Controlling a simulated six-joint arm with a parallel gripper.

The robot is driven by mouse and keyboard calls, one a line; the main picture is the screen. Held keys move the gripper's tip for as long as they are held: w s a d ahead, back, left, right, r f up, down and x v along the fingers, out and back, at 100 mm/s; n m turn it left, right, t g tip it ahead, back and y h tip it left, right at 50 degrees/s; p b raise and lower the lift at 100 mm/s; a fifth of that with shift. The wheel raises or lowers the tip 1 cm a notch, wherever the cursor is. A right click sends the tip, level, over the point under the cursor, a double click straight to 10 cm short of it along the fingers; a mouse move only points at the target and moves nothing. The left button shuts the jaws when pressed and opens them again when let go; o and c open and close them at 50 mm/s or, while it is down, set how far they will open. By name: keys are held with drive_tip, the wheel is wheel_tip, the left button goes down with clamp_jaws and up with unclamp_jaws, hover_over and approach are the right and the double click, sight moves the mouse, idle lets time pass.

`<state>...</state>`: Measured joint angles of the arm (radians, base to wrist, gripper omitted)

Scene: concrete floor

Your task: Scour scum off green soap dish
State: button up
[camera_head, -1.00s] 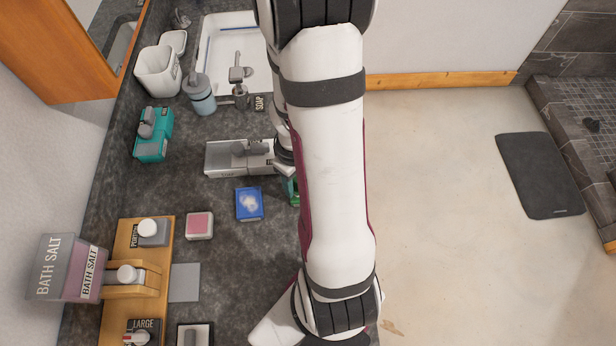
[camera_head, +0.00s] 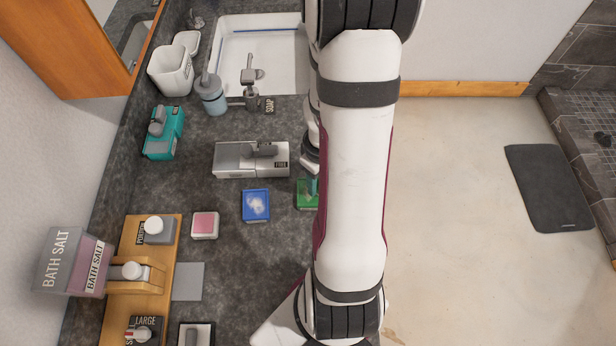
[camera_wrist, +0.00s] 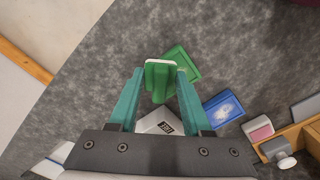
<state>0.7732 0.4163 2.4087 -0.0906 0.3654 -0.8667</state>
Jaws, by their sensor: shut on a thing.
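My gripper (camera_wrist: 160,76) has teal fingers shut on a green scrubber (camera_wrist: 159,80) with a white edge at its far end, seen in the wrist view. The green soap dish (camera_wrist: 192,63) lies on the dark counter just beyond and to the right of the scrubber, partly covered by it. I cannot tell whether the two touch. In the head view the green dish (camera_head: 303,199) shows beside my arm, which hides part of it and most of the gripper. No scum can be made out on its visible part.
A blue dish (camera_head: 256,206) with a white patch lies left of the green one. A pink-topped block (camera_head: 205,225) sits farther left. A grey lidded box (camera_head: 230,161) stands behind. Left are a teal box (camera_head: 163,135) and a wooden stand (camera_head: 170,232).

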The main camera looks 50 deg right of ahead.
drive_tip(key=shift+s+d, duration=0.4)
drive_tip(key=shift+w+a, duration=2.4)
drive_tip(key=shift+w, duration=0.1)
drive_tip(key=shift+f, duration=0.1)
clamp_jaws()
wheel_tip(320, 180, up, 7)
drive_tip(key=shift+f, duration=0.1)
drive_tip(key=w+a+r, duration=0.5)
drive_tip(key=a+r, duration=0.2)
drive_tip(key=r, duration=0.2)
drive_tip(key=w+a+r, duration=0.6)
drive_tip(key=a+r, duration=0.1)
drive_tip(key=r, duration=0.2)
drive_tip(key=shift+w+a, duration=0.2)
drive_tip(key=shift+a, duration=0.1)
